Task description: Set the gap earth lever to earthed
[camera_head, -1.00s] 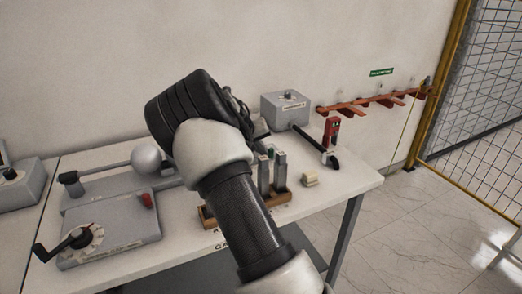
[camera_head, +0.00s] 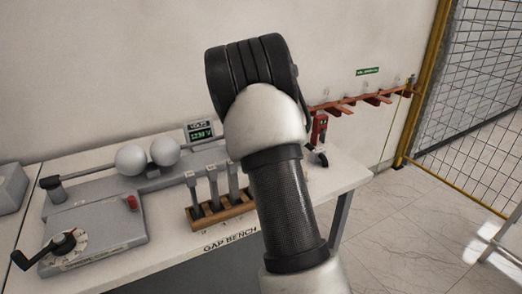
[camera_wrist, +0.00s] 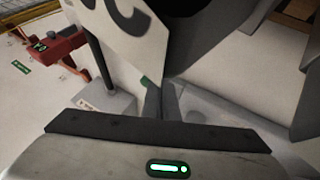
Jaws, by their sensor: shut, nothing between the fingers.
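In the head view, my arm hides my gripper and most of the grey box with the black lever. Only the lever's dark end (camera_head: 320,158) shows, right of my wrist at the bench's far right. In the wrist view, a black rod (camera_wrist: 98,60), which looks like this lever, runs up from a grey labelled box (camera_wrist: 105,105). My gripper (camera_wrist: 162,88) shows its two fingers together and empty, right of the rod and apart from it in the picture. I cannot read the lever's setting.
On the bench (camera_head: 335,182) stand two spheres (camera_head: 148,157), a crank dial (camera_head: 66,246), a meter (camera_head: 199,131) and a wooden rack (camera_head: 222,210) of grey posts. A red device (camera_head: 319,128) stands by the lever end. A large white lettered plate (camera_wrist: 128,28) is close to the wrist camera.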

